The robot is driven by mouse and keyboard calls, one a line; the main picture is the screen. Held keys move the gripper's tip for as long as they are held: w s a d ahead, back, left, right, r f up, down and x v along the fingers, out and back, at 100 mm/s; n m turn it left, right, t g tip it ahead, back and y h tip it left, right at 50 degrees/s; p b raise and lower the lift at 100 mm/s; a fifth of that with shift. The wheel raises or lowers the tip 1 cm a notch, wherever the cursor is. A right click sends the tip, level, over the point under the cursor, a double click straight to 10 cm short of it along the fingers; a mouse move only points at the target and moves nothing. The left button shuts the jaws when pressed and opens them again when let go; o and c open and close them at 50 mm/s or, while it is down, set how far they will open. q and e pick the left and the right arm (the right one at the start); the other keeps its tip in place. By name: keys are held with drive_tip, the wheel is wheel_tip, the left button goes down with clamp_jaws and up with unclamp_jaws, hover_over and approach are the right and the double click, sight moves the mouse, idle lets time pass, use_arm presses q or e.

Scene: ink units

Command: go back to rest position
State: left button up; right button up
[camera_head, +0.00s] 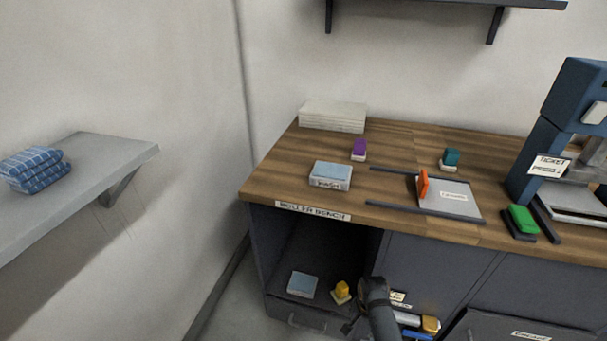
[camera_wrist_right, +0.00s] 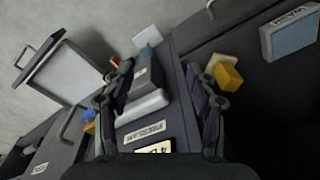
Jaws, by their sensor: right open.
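In the right wrist view the two fingers (camera_wrist_right: 158,85) stand apart. A grey and white rounded piece (camera_wrist_right: 143,105) shows between them, apparently beyond the fingers; I see no grip on it. A yellow block on a pale base (camera_head: 342,291) stands in the bay just left of the gripper. It also shows right of the fingers in the right wrist view (camera_wrist_right: 226,74). My left gripper is not in view.
The wooden bench top (camera_head: 280,180) carries purple (camera_head: 359,147), teal (camera_head: 451,157), orange (camera_head: 423,184) and green (camera_head: 523,219) pieces and a blue press (camera_head: 540,150). Below are a blue-topped box (camera_head: 302,284) and coloured pieces (camera_head: 410,320). A wall shelf (camera_head: 100,150) holds folded cloth (camera_head: 35,169).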

drive_tip(key=s+d+r+n+t, duration=0.2)
drive_tip(key=s+d+r+n, duration=0.1)
drive_tip(key=s+r+n, duration=0.45)
drive_tip(key=s+d+r+n+t, duration=0.1)
drive_tip(key=s+d+r+n, duration=0.25)
drive_tip(key=s+r, duration=0.6)
drive_tip(key=s+d+f+g, duration=0.1)
drive_tip(key=s+f, duration=0.1)
drive_tip(key=f, duration=1.4)
drive_tip(key=s+d+f+g, duration=0.1)
drive_tip(key=s+d+f, duration=0.15)
drive_tip(key=f, duration=1.25)
drive_tip(key=s+f, duration=0.9)
drive_tip(key=s, duration=0.2)
use_arm(q)
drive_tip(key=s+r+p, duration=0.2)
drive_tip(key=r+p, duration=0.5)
drive_tip(key=p, duration=0.1)
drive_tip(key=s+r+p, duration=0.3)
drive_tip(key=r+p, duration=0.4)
drive_tip(key=p, duration=0.1)
use_arm(e)
drive_tip(key=s+r, duration=0.2)
drive_tip(key=r, duration=0.5)
drive_tip(key=s+r, duration=0.2)
drive_tip(key=r, duration=0.4)
drive_tip(key=shift+s+r+g, duration=0.3)
drive_tip(key=shift+r, duration=0.1)
